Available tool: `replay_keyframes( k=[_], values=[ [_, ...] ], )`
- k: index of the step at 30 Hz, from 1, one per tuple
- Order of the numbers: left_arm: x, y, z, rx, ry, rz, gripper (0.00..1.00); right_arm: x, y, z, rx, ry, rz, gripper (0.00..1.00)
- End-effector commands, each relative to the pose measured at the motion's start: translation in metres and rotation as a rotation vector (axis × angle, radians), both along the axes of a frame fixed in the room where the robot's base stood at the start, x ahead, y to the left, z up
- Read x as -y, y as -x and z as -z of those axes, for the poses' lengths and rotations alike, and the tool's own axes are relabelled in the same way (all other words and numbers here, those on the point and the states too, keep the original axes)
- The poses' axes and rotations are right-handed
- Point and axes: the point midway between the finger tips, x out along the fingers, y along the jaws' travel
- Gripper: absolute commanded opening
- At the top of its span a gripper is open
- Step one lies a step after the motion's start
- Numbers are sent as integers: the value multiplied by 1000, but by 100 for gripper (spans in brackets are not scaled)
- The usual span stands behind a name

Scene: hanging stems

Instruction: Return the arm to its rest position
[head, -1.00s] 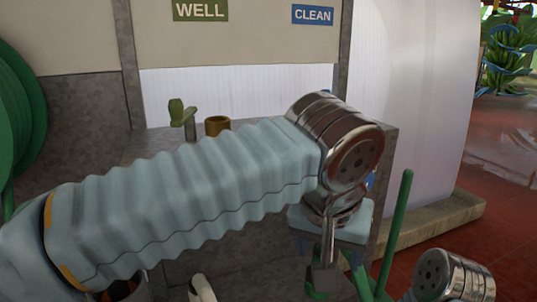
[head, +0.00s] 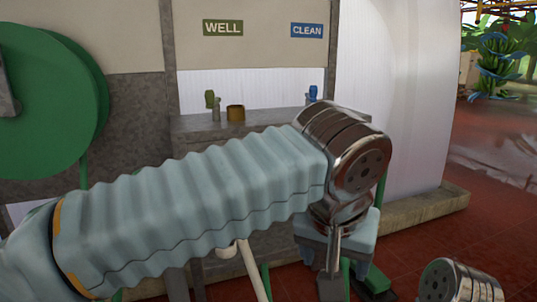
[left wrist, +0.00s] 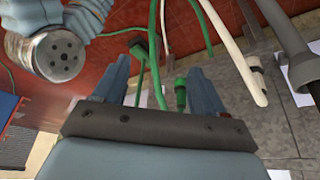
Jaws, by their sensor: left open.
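My left arm (head: 190,210), in a pale blue ribbed sleeve, crosses the head view from the left and ends at a shiny metal wrist joint. Below that joint the hand points down, and its fingertips are not clear there. In the left wrist view my left gripper (left wrist: 160,88) is open, with its two blue-grey fingers wide apart. I see nothing held between them; a green nozzle (left wrist: 180,92) and green hose show beyond. A metal joint of my right arm (head: 455,282) shows at the bottom right of the head view. My right gripper is out of view.
A grey counter (head: 185,135) stands ahead, with a brass cup (head: 236,113) and taps under WELL (head: 222,27) and CLEAN (head: 307,30) signs. A green reel (head: 45,100) is at left. White and green pipes lie below the hand. Red floor (head: 420,245) is open at right.

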Motion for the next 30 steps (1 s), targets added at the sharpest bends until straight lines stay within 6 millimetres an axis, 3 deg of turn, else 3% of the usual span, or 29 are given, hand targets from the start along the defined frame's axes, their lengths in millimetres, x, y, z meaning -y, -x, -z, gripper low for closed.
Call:
replay_keyframes(
  k=[11, 17, 23, 26, 27, 30],
  values=[
    [7, -33, 48, -59, 6, 21, 71, -1, 0, -8, 0, -1, -1, 43],
    [6, -60, 101, -123, 24, 32, 71, -1, 1, -16, 0, -1, -2, 43],
    [-9, -89, 186, -220, 76, 24, 71, -3, 1, -28, 0, -2, -4, 43],
    [-31, -98, 250, -290, 125, -8, 71, -3, 2, -38, -1, -3, -6, 43],
    [-45, -98, 280, -323, 154, -34, 71, -4, 2, -43, -1, -4, -7, 43],
    [-85, -84, 356, -389, 231, -125, 71, -5, 2, -57, -1, -5, -9, 43]
  ],
)
